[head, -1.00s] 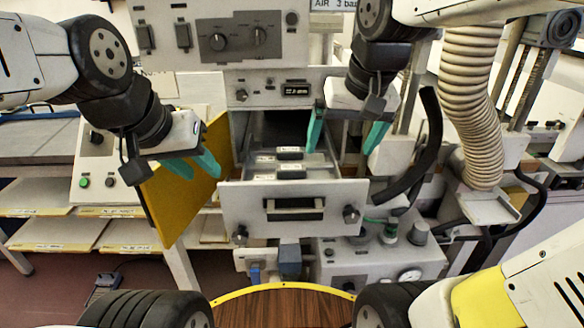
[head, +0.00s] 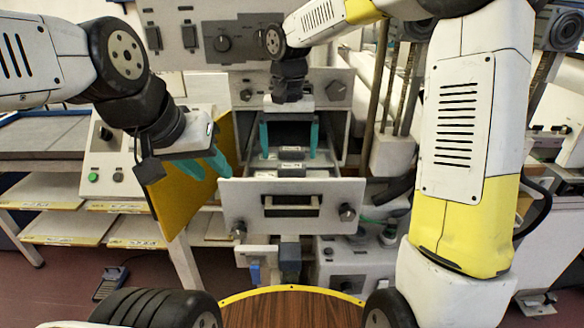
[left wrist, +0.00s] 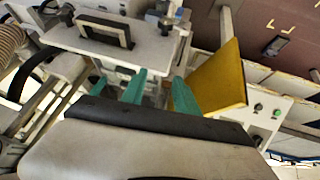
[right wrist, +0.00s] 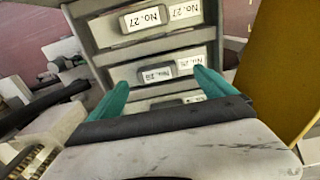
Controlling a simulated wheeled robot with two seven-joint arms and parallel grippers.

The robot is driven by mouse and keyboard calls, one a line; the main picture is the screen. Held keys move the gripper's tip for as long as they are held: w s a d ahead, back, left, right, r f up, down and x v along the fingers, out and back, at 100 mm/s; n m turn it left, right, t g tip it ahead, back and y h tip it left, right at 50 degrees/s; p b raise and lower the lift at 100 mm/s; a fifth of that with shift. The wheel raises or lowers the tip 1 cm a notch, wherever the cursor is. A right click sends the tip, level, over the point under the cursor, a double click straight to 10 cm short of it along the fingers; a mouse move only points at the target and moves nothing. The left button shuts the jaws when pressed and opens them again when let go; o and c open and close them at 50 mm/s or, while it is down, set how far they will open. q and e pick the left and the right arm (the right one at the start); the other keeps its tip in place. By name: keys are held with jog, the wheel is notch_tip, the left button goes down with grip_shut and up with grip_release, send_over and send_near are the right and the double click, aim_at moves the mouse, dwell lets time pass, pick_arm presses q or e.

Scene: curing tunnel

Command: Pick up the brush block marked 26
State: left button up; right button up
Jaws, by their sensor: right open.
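The open drawer (head: 290,205) holds rows of grey brush blocks with white labels. In the right wrist view the labels are upside down. My right gripper (head: 289,142) is open and empty over the drawer's back part, fingers pointing down around the middle row in view. My left gripper (head: 205,165) is open and empty by the yellow panel, left of the drawer.
The yellow panel (head: 185,190) stands left of the drawer, close to my left fingers. The machine front with knobs (head: 222,44) rises behind and above the drawer. A sloped button box (head: 105,165) and shelves are at left. A round wooden top (head: 290,310) lies in front.

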aim_at(291, 166)
jog(key=shift+w+d+f, duration=0.15)
jog(key=shift+d+f, duration=0.05)
jog(key=shift+f, duration=1)
jog(key=shift+w+d+f, duration=0.15)
jog(key=shift+f, duration=1)
jog(key=c, duration=1.6)
